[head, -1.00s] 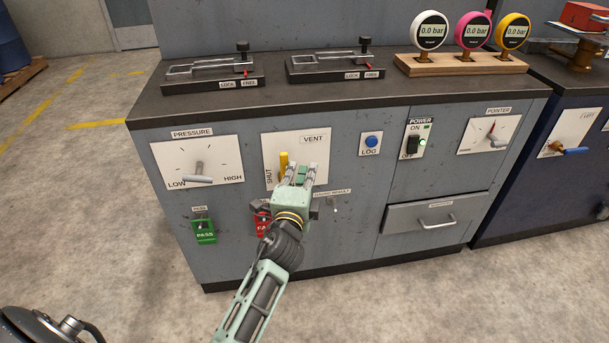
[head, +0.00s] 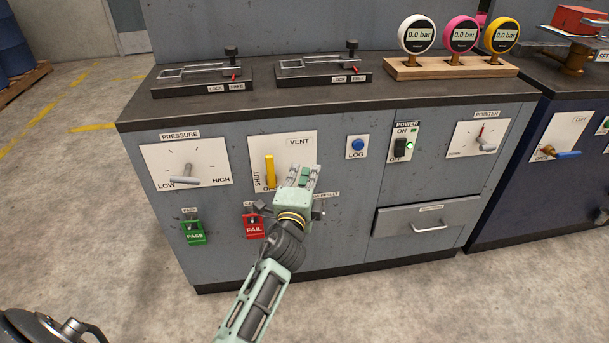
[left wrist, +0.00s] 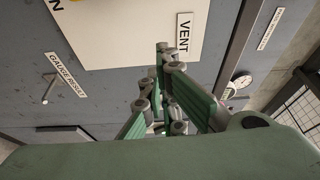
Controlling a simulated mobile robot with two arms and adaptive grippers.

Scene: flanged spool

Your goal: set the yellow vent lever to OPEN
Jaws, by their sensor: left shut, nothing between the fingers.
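The yellow vent lever (head: 270,171) is on a white plate (head: 290,152) marked VENT on the front of the grey cabinet. It stands about upright in the picture, its lower end just above the partly hidden OPEN label (head: 268,189). The SHUT label (head: 257,178) is to its left. My left gripper (head: 304,174) is shut and empty, in front of the plate to the right of the lever, with a visible gap between them. My right gripper is not in view.
Close by are the red FAIL tag (head: 254,225), the green PASS tag (head: 194,231), the pressure lever (head: 186,180), the blue LOG button (head: 358,144) and the power switch (head: 400,147). A drawer (head: 425,218) is at lower right. The floor before the cabinet is clear.

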